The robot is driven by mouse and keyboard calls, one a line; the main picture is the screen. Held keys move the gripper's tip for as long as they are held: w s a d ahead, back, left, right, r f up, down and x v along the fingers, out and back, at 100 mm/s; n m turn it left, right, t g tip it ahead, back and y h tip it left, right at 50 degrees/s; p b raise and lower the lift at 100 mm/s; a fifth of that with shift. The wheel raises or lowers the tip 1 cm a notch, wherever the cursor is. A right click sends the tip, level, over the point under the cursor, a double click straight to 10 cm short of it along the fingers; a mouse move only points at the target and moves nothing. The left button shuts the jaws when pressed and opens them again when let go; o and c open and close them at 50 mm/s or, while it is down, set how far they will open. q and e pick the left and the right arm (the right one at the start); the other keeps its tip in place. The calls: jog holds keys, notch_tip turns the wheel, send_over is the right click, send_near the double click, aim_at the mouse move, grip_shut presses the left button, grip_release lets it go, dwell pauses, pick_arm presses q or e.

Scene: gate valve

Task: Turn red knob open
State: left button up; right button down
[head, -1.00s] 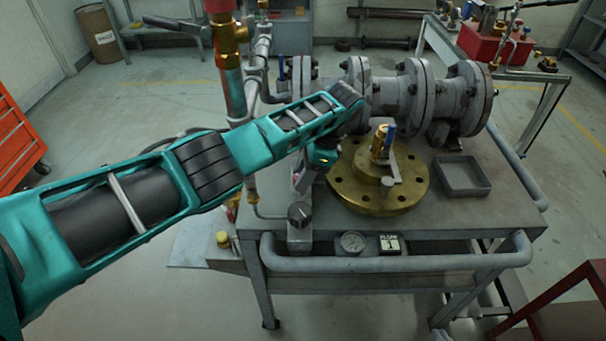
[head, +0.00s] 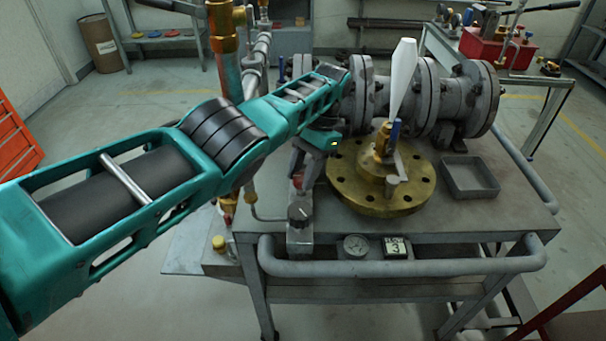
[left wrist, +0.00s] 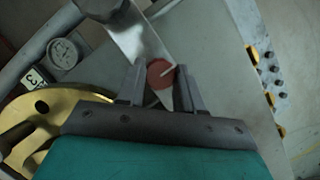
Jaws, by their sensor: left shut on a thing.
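The red knob (left wrist: 160,73) shows in the left wrist view as a round red face with a pale mark, between the two fingers of my left gripper (left wrist: 159,88). The fingers are shut on the knob from both sides. In the head view my left gripper (head: 299,180) reaches down at the left of the brass flange, and only a bit of red shows between its fingers. The rest of the knob is hidden there. My right gripper is not in view.
The brass flange (head: 345,192) with its small fitting (head: 382,140) stands close right of my gripper. A white plume (head: 403,75) rises above it.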

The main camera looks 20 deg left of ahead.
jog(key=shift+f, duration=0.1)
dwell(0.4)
pick_arm(q)
jog(key=o, duration=1)
jog(key=shift+o, duration=0.2)
